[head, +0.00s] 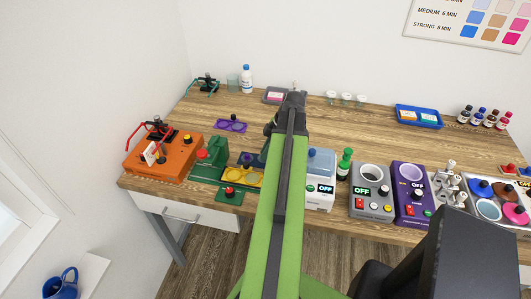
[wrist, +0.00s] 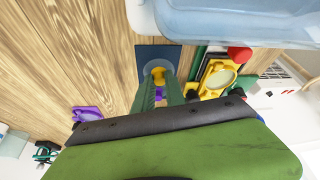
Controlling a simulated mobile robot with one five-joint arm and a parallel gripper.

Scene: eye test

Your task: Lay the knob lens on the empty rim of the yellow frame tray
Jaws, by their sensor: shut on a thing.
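My gripper (wrist: 158,88) is shut on a small yellow knob (wrist: 158,74) in the wrist view. A greyish round edge shows around the knob, which I take for the knob lens. Behind it is a dark blue square (wrist: 144,54); I cannot tell whether the lens touches it. The yellow frame tray (wrist: 207,89) lies right of the fingers, apart from them, with a pale oval rim in view. In the head view the yellow tray (head: 241,179) is partly hidden beside my arm. My arm hides the gripper's tips and the lens there.
A green stand (head: 212,160) and a red-button box (head: 229,194) crowd the yellow tray. A purple tray (head: 231,125) lies farther back. A white machine with a blue lid (head: 321,163) stands right of my arm. Bare wood lies left.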

